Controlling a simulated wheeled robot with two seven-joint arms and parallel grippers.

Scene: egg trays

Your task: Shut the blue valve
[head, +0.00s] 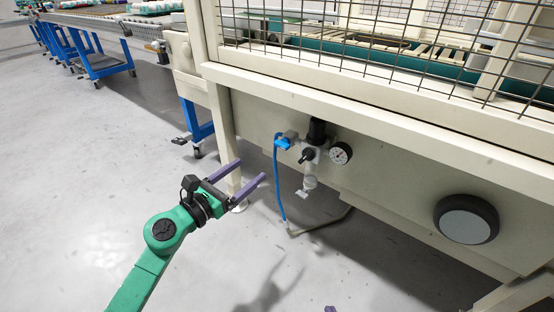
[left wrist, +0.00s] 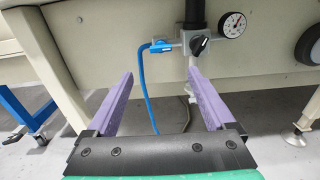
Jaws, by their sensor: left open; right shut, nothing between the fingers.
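The blue valve (head: 283,143) is a small blue fitting on the left end of the pipework on the machine's cream side panel. A blue hose hangs down from it. It also shows in the left wrist view (left wrist: 161,47), beyond the fingertips and near the middle of the gap. My left gripper (head: 250,170) is open and empty, below and to the left of the valve, apart from it. Its purple fingers spread wide in the left wrist view (left wrist: 160,73). Only a small purple tip of my right gripper (head: 330,309) shows at the bottom edge of the head view; it is shut and empty.
A black knob (head: 307,156) and a round gauge (head: 341,153) sit just right of the valve. The blue hose (head: 279,185) hangs below it. A frame leg (head: 225,140) stands left of it. A large black round fitting (head: 466,219) is further right. Open floor lies left.

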